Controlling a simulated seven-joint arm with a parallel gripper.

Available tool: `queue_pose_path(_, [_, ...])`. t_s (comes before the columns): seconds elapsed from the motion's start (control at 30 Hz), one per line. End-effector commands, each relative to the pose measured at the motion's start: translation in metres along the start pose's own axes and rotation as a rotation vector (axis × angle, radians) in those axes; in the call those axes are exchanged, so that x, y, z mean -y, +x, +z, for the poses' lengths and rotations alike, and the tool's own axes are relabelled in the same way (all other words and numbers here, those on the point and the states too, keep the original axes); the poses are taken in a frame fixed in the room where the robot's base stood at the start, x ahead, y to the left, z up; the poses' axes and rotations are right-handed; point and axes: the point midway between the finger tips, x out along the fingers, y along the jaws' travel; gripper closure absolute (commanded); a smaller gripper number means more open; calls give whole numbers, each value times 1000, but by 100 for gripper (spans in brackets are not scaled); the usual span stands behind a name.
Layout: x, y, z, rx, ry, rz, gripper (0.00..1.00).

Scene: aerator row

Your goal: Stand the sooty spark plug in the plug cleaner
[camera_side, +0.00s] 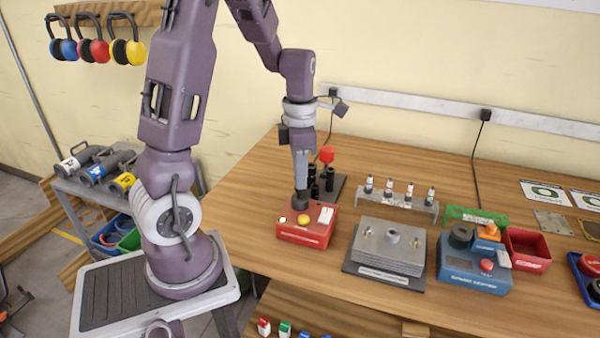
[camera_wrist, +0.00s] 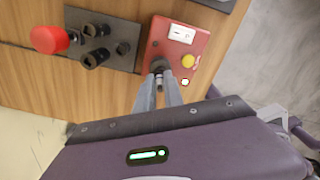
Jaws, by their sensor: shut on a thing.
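The plug cleaner (camera_side: 305,232) is a red box with a yellow button, a white switch and a dark round port (camera_side: 301,197) at its back left; it also shows in the wrist view (camera_wrist: 174,48). My gripper (camera_side: 301,182) points down right at the port. In the wrist view its fingers (camera_wrist: 159,94) are shut on a small spark plug (camera_wrist: 159,80), of which only a narrow piece shows between the fingertips. The plug lines up closely with the dark port. Its lower end is hidden, so I cannot tell how deep it sits or how sooty it is.
Behind the cleaner is a black plate (camera_wrist: 92,40) with dark sockets and a red knob (camera_wrist: 49,40). To the right are a rack (camera_side: 398,203) of several plugs, a grey metal block (camera_side: 388,247), a blue tester (camera_side: 473,268) and a red bin (camera_side: 527,250). The table's back left is clear.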

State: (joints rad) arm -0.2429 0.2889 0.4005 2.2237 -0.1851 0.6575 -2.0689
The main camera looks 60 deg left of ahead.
Motion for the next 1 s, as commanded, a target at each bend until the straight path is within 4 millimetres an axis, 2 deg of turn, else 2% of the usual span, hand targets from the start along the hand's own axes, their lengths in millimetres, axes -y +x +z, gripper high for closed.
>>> queue_pose_path(0.87, [0, 21, 0, -1, 0, 0, 100])
queue_pose_path(0.9, [0, 21, 0, -1, 0, 0, 80])
queue_pose_path(1.0, [0, 21, 0, -1, 0, 0, 62])
